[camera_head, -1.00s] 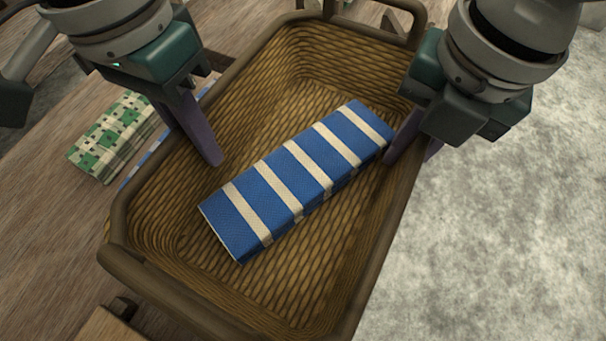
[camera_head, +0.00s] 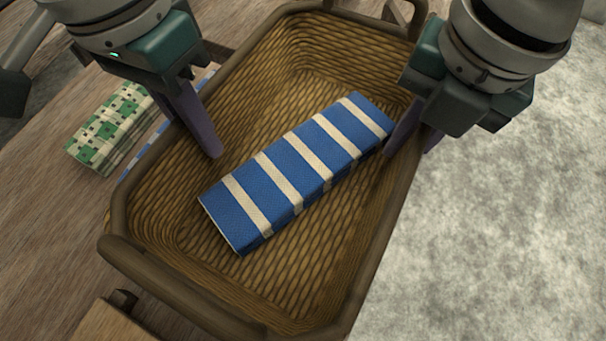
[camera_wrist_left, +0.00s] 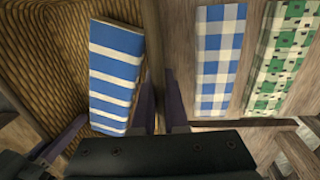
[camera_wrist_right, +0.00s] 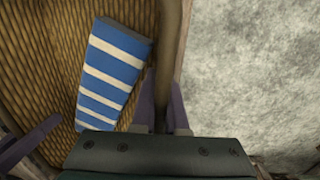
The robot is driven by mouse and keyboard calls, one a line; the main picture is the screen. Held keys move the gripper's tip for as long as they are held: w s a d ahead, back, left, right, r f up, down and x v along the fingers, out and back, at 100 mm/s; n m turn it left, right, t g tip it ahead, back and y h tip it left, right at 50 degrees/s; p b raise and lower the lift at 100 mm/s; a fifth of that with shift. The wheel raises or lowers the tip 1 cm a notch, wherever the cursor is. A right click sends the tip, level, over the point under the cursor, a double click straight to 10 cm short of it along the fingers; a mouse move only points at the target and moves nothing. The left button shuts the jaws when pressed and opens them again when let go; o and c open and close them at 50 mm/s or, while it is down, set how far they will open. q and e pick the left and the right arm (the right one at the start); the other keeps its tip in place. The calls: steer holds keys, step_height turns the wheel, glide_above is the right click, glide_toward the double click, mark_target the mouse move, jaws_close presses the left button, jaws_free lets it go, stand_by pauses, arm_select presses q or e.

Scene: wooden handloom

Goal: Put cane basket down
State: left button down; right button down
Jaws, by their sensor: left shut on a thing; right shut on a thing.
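The cane basket (camera_head: 285,70) is a brown woven tray with a dark rim and end handles. A blue cloth bundle with cream stripes (camera_head: 295,172) lies inside it. My left gripper (camera_head: 205,135) is shut on the basket's left rim, one finger inside the wall. My right gripper (camera_head: 415,140) is shut on the right rim, also with a finger on each side. The rim passes between the fingers in the left wrist view (camera_wrist_left: 158,100) and in the right wrist view (camera_wrist_right: 162,100). The basket's underside is hidden, so I cannot tell whether it touches anything below.
A green patterned cloth bundle (camera_head: 108,128) and a blue checked one (camera_wrist_left: 217,60) lie on the wooden surface (camera_head: 50,215) left of the basket. A wooden piece (camera_head: 110,322) stands at the bottom left. Grey mottled floor (camera_head: 500,230) is open on the right.

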arm_select(q)
steer(key=shift+f, duration=0.15)
arm_select(e)
steer(key=shift+f, duration=0.1)
